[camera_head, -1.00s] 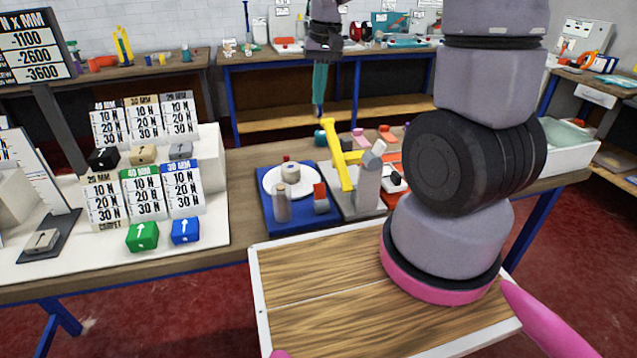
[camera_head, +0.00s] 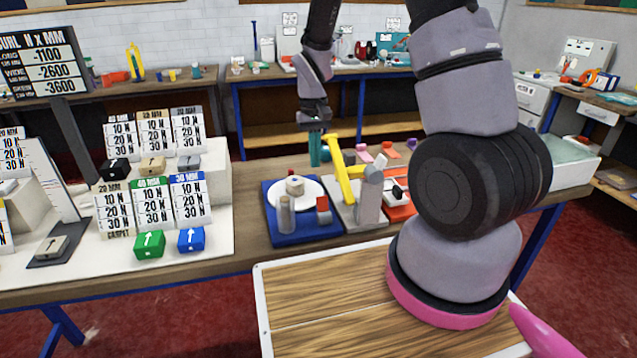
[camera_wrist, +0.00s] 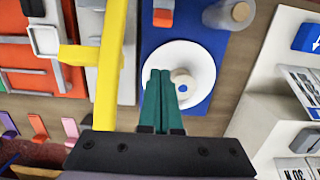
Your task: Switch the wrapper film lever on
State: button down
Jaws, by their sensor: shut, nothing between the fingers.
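A blue board (camera_head: 302,238) on the bench carries a white round plate (camera_head: 275,195) with a small pale roll (camera_head: 295,186). A grey cylinder (camera_head: 286,215) and a small red-and-white block (camera_head: 323,210), possibly the film lever, stand at its front. The block also shows at the top of the wrist view (camera_wrist: 162,14). A yellow bar (camera_head: 343,172) rises from the grey unit to the right. My gripper (camera_head: 314,163) has its teal fingers shut and empty, pointing down behind the board. In the wrist view the fingers (camera_wrist: 160,74) overlap the white plate, left of its roll.
The yellow bar (camera_wrist: 112,65) stands close beside my fingers in the wrist view. An orange unit (camera_head: 400,211) lies farther right. Sign cards and green (camera_head: 149,244) and blue (camera_head: 191,239) blocks stand on the white board at left. A wooden-topped surface (camera_head: 330,300) is in front.

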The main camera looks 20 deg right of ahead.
aim_at(323, 207)
jog(key=f, duration=0.6)
jog(key=s+f, duration=0.1)
jog(key=f, duration=0.2)
jog(key=shift+s+f, duration=0.2)
jog(key=shift+f, duration=0.15)
jog(key=shift+s+r, duration=0.45)
jog(key=shift+s, duration=0.35)
jog(key=shift+s+r, duration=0.4)
jog(key=shift+s, duration=0.4)
